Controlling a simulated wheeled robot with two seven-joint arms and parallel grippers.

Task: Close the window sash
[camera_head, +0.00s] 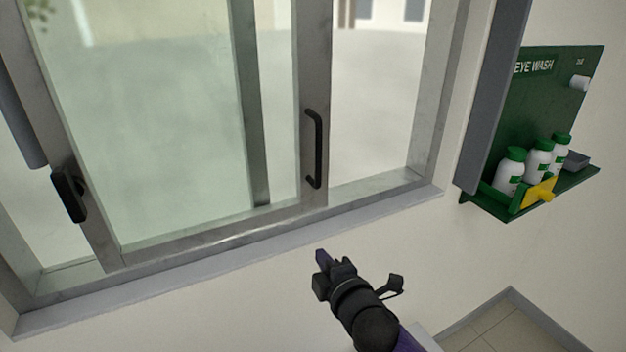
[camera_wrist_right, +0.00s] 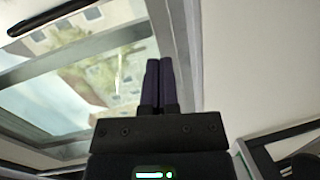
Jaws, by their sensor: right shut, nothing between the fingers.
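The window sash (camera_head: 311,60) is a grey metal frame with glass, standing in a wider grey window frame. Its black bar handle (camera_head: 318,150) is upright on the sash's right stile. To the right of that stile is a gap before the frame's right jamb (camera_head: 436,85). A black latch (camera_head: 68,193) sits on the left stile. My right gripper (camera_head: 322,257) is below the sill, under the handle and apart from it. In the right wrist view its two dark fingers (camera_wrist_right: 159,85) are together with nothing between them. My left gripper is not in view.
A grey sill (camera_head: 230,254) runs along the window's bottom. A green eye wash station (camera_head: 565,120) with white bottles hangs on the wall at right, beside a grey vertical panel (camera_head: 492,95). The wall below the sill is bare.

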